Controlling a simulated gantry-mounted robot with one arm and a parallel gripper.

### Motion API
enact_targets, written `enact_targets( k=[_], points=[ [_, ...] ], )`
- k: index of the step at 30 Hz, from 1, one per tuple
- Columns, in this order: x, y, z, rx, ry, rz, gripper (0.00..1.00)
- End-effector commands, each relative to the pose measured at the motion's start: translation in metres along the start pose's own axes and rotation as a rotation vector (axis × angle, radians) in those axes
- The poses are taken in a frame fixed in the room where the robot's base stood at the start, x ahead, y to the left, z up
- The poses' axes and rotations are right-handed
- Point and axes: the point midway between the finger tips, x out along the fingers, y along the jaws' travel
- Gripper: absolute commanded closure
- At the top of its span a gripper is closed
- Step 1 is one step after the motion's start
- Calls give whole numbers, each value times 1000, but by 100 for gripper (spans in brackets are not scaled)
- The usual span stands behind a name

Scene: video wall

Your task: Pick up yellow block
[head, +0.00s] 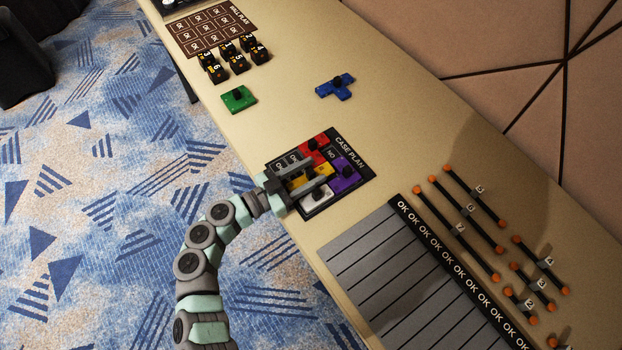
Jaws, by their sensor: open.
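The yellow block (299,180) lies on the dark case plan board (357,176) near the table's front edge, between a red block (314,151) and a white block (316,195). A purple block (346,176) is to its right. My gripper (320,172) is open over the board, its two grey fingers reaching across the yellow block from the left. The fingers hide part of the yellow block. I cannot tell how high the fingertips are above it.
A green block (238,98) and a blue block (335,87) lie apart on the table. A striped panel (400,285) and several orange-ended rods (466,208) occupy the near right. Bare table lies between the blocks.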

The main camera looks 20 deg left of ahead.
Motion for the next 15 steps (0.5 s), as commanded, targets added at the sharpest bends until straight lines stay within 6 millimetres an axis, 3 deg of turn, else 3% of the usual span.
enact_targets(
  k=[9,15],
  points=[
    [5,0,0,0,-1,-1,57],
    [5,0,0,0,-1,-1,74]
  ],
)
